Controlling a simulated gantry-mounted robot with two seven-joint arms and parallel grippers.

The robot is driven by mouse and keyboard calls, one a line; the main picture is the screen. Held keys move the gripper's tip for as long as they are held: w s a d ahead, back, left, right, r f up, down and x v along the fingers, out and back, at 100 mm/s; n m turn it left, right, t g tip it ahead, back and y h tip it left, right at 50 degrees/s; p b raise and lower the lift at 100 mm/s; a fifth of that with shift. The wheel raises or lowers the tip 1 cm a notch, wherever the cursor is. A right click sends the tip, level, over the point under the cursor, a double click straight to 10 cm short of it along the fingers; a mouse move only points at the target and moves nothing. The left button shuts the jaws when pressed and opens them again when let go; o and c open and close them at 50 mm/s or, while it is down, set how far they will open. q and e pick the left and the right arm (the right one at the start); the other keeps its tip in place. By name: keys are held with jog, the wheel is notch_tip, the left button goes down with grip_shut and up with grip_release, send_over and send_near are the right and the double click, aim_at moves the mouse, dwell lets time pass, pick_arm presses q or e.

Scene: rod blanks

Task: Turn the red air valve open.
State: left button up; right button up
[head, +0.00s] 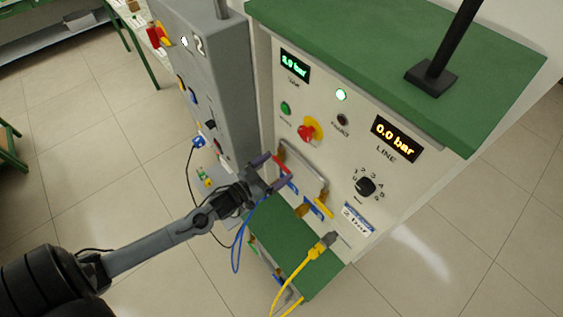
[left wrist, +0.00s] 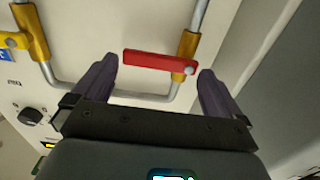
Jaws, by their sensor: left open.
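The red valve lever (left wrist: 150,60) shows in the left wrist view. It is joined at its right end to a brass valve body (left wrist: 188,45) on a silver pipe and lies crosswise to that pipe leg. In the head view the lever (head: 284,164) is partly hidden by my gripper. My left gripper (head: 270,172) is open at the panel. Its dark fingers (left wrist: 158,68) stand to either side of the lever in the left wrist view, with gaps between. I cannot tell whether the fingertips reach its depth. My right gripper is out of view.
The panel carries a red and yellow knob (head: 309,131), a black dial (head: 366,187) and an orange display (head: 394,139) reading 0.0 bar. A yellow cable (head: 294,272) and a blue hose (head: 237,248) hang below. A grey cabinet (head: 225,80) stands close on the left.

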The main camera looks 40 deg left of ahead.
aim_at(280, 165)
pick_arm(q)
jog(key=shift+w+d, duration=0.15)
jog(key=shift+w, duration=0.65)
jog(key=shift+w+d, duration=0.15)
jog(key=shift+w, duration=0.6)
jog(key=c, duration=1.1)
